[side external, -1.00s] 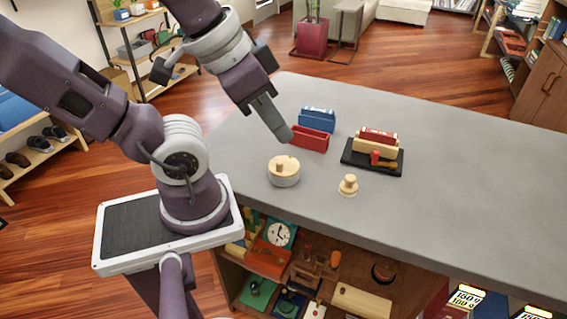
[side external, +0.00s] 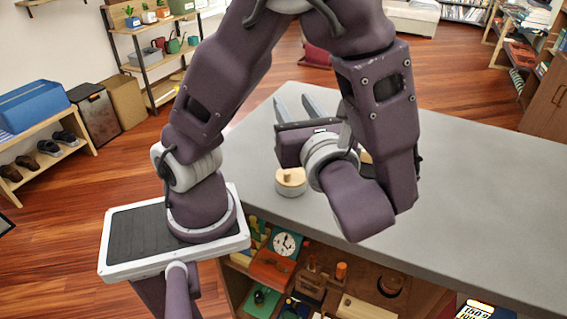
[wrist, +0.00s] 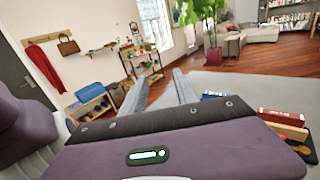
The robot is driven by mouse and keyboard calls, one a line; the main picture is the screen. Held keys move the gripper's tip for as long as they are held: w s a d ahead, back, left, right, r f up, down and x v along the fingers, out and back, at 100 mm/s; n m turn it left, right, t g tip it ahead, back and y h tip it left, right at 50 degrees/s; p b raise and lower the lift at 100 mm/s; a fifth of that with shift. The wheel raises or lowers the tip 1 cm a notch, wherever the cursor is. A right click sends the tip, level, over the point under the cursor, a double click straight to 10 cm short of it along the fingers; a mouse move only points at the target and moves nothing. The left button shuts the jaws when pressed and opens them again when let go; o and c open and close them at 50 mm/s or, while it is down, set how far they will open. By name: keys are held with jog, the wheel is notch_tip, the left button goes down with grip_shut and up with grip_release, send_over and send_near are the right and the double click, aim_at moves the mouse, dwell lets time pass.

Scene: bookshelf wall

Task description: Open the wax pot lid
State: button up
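The wax pot (side external: 291,190) is a low round grey pot on the near left part of the grey counter. Its pale wooden lid (side external: 287,176) with a knob sits on top; my wrist partly covers its right side. My gripper (side external: 294,99) is above and behind the pot, apart from it, with two grey fingers spread and pointing away toward the back of the room. The fingers also show in the wrist view (wrist: 160,77), with nothing between them. The pot is not in the wrist view.
The grey counter (side external: 480,190) is clear on the right. In the wrist view, a blue box (wrist: 212,95) and a wooden block with a red top (wrist: 282,118) are at the right. My arm hides these in the side view. An open shelf (side external: 330,275) holds several items below the counter.

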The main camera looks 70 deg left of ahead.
notch_tip(320, 180, down, 18)
jog(key=shift+r, duration=0.15)
jog(key=a, duration=0.6)
jog(key=shift+w+a+f, duration=0.15)
jog(key=shift+a+f, duration=0.05)
jog(key=shift+a, duration=0.35)
jog(key=shift+c, duration=0.5)
grip_shut()
